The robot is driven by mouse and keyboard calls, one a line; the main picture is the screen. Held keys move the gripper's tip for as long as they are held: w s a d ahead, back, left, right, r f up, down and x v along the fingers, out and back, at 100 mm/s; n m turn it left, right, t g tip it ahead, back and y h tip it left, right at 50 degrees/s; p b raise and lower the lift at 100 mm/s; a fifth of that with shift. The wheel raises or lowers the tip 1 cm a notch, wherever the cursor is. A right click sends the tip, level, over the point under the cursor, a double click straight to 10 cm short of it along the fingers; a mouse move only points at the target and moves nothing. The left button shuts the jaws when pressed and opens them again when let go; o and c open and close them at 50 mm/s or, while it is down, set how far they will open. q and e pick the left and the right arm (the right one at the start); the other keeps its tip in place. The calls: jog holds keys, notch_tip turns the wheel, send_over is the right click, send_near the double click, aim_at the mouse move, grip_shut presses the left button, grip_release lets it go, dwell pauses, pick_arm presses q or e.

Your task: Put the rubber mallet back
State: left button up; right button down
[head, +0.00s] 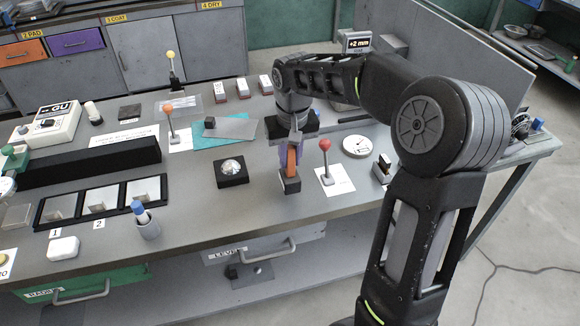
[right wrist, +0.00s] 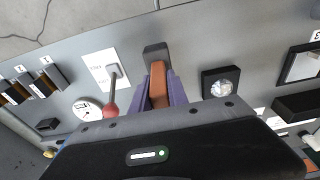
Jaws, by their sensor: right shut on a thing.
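The rubber mallet has an orange-brown handle (head: 291,160) and a dark block-shaped head (head: 290,186). My right gripper (head: 289,157), with purple fingers, is shut on the handle and points down over the bench. The head hangs below the fingertips, at or close to the bench top; I cannot tell if it touches. In the right wrist view the handle (right wrist: 159,86) lies between the purple fingers, with the dark grey head (right wrist: 156,52) beyond them. My left gripper is not in view.
A black block with a shiny dome (head: 232,171) stands left of the mallet. A red-knobbed lever (head: 325,160) on a white card stands close on its right. A round dial (head: 357,146) lies farther right. A black tray (head: 96,202) and blue-capped cup (head: 147,223) are left. Bare bench lies in front.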

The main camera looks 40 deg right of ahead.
aim_at(290, 168)
jog(key=shift+f, duration=1.7)
jog(key=shift+f, duration=0.1)
jog(key=shift+f, duration=0.15)
jog(key=c, duration=1.3)
grip_release()
jog(key=r, duration=0.4)
jog(key=s+r, duration=0.1)
jog(key=r, duration=0.7)
jog(key=shift+s+a+r+b, duration=0.2)
jog(key=shift+s+a+b, duration=0.05)
jog(key=shift+b, duration=0.05)
